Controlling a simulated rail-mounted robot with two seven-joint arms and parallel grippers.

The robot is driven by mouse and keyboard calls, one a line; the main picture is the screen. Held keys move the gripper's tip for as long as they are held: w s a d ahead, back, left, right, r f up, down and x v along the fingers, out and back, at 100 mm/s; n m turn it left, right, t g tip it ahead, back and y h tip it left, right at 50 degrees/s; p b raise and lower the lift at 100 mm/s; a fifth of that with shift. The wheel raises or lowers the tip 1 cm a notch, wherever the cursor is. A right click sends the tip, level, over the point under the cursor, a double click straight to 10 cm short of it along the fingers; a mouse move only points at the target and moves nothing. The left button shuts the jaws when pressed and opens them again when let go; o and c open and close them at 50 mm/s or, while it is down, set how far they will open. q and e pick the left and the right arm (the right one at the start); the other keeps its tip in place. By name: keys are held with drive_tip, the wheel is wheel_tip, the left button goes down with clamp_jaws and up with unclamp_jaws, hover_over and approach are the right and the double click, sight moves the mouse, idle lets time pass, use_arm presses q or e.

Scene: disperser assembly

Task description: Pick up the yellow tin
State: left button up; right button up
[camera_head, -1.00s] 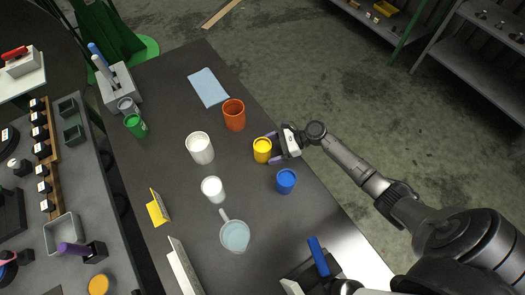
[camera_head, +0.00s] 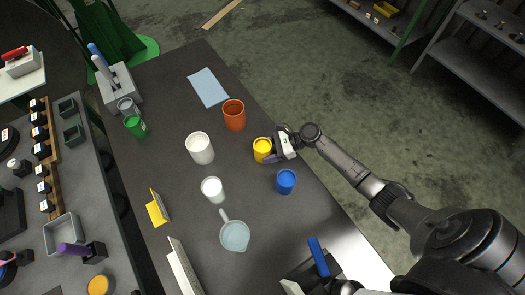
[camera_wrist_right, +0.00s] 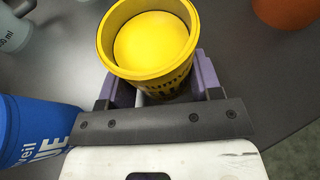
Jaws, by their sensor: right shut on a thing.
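The yellow tin (camera_head: 262,151) stands upright near the right edge of the dark table, between the orange-red tin and the blue tin. My right gripper (camera_head: 272,150) reaches it from the right and is shut on it. In the right wrist view the yellow tin (camera_wrist_right: 150,45) sits between the two purple fingers (camera_wrist_right: 165,85), one on each side, with its open top and yellow contents showing. I cannot tell whether its base is off the table. My left gripper is not in view.
The blue tin (camera_head: 286,182) stands close below the yellow tin, and the orange-red tin (camera_head: 234,116) above it. Table space between is clear.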

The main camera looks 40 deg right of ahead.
sight(268, 146)
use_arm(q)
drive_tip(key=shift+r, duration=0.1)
use_arm(e)
drive_tip(key=shift+r, duration=0.2)
use_arm(q)
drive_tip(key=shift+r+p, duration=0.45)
drive_tip(key=shift+p, duration=0.05)
use_arm(e)
drive_tip(key=shift+r, duration=1.8)
use_arm(q)
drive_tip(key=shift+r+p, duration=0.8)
drive_tip(key=shift+p, duration=0.05)
use_arm(e)
drive_tip(key=s+d+r, duration=0.6)
drive_tip(key=s+r, duration=0.1)
drive_tip(key=s, duration=0.2)
drive_tip(key=shift+d, duration=0.35)
